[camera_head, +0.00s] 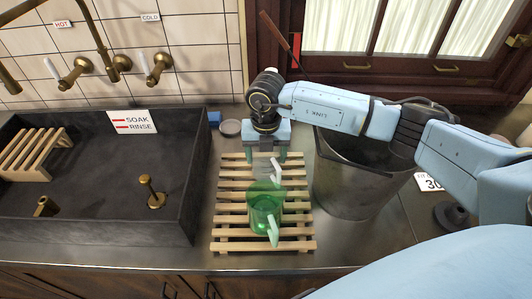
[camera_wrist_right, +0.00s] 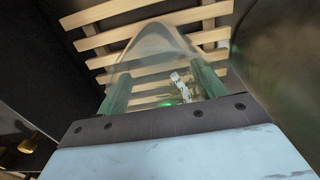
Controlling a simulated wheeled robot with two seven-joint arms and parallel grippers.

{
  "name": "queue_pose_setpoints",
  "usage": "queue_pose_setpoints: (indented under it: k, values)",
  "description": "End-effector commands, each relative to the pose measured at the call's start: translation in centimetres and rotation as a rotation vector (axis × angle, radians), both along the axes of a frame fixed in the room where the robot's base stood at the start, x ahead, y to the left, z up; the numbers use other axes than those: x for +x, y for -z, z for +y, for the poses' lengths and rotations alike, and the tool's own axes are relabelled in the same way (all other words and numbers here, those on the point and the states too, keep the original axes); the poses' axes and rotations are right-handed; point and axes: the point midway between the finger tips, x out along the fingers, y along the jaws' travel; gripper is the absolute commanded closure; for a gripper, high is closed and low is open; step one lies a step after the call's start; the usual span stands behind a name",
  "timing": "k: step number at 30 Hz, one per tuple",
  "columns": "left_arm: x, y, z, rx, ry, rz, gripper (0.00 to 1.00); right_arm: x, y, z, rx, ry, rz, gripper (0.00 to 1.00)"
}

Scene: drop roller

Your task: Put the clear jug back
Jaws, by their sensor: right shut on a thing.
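The clear jug (camera_head: 262,168), see-through with a pale handle, is between the fingers of my right gripper (camera_head: 267,155) over the far half of the slatted wooden rack (camera_head: 222,245). In the right wrist view, the clear jug (camera_wrist_right: 155,48) fills the space between the two green-tinted fingers of my right gripper (camera_wrist_right: 160,85), which is shut on it, with slats behind. I cannot tell whether its base touches the slats. A green see-through jug (camera_head: 262,218) with a pale green handle stands on the nearer part of the rack, just in front. My left gripper is out of view.
A dark sink (camera_head: 120,225) with a small wooden rack (camera_head: 28,155) and a SOAK/RINSE sign (camera_head: 132,121) lies left. A grey metal bin (camera_head: 345,190) stands close to the rack's right. A round grey lid-like disc (camera_head: 229,128) and a blue block (camera_head: 214,118) lie behind left.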

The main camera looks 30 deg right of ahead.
Motion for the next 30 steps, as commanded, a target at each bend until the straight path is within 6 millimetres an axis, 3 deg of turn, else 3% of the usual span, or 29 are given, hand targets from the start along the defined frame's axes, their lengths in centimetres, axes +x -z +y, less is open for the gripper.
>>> queue_pose_setpoints:
  k: [9, 10, 15, 25, 30]
  values:
    - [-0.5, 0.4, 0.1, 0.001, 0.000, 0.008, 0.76, 0.1, 0.3, 0.0, 0.001, 0.000, -0.003, 0.72]
    - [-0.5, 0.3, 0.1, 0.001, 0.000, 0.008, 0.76, 0.0, 0.3, 0.0, 0.000, 0.000, -0.001, 0.29]
    - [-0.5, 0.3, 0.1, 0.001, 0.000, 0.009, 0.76, 0.0, 0.2, 0.0, 0.000, -0.001, -0.001, 0.09]
    - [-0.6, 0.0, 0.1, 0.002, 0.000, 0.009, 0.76, 0.1, -0.2, 0.0, 0.000, -0.001, -0.002, 0.09]
    - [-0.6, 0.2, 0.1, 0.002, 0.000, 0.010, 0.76, 0.1, -2.6, 0.0, 0.001, -0.002, -0.006, 0.09]
